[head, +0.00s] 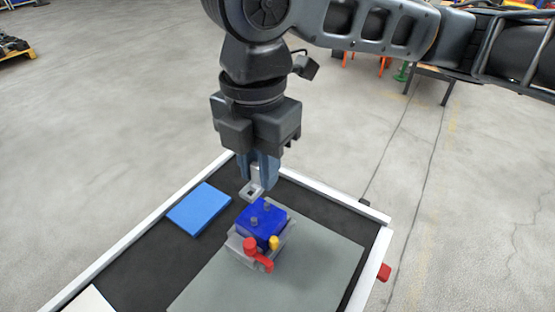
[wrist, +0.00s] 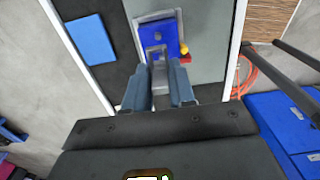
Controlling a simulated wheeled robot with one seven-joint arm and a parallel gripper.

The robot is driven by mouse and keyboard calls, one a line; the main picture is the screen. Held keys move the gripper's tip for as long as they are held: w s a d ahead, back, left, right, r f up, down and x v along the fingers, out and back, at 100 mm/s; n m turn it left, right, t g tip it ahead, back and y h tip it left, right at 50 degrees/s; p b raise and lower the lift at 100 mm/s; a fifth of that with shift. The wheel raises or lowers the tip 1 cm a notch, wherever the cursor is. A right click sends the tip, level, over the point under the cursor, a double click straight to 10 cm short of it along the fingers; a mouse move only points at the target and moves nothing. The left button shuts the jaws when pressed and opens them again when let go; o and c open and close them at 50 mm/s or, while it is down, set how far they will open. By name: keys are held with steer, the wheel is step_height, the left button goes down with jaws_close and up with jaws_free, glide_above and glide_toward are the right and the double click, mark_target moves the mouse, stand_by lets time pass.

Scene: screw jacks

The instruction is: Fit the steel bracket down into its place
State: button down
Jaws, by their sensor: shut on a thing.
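The steel bracket (head: 250,191) is a small light grey piece with a hole in its flat foot. My gripper (head: 261,178) is shut on its upright part, which shows between the fingers in the wrist view (wrist: 159,78).
The jack stands on a grey-green mat (head: 320,265) on a dark table with a raised white rim (head: 335,199). A flat blue pad (head: 199,209) lies to the left. A white item (head: 90,301) is at the lower left. Dark surface between pad and jack is clear.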

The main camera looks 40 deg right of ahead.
stand_by(0.3)
steer(key=shift+r, duration=0.1)
steer(key=b, duration=0.4)
glide_above(262, 214)
steer(key=shift+f, duration=2.6)
steer(key=shift+f+b, duration=0.65)
steer(key=shift+f, duration=0.6)
steer(key=c, duration=0.9)
jaws_free()
steer(key=shift+o, duration=0.2)
step_height(262, 214, up, 8)
steer(key=shift+f, duration=0.1)
steer(key=shift+s, duration=0.1)
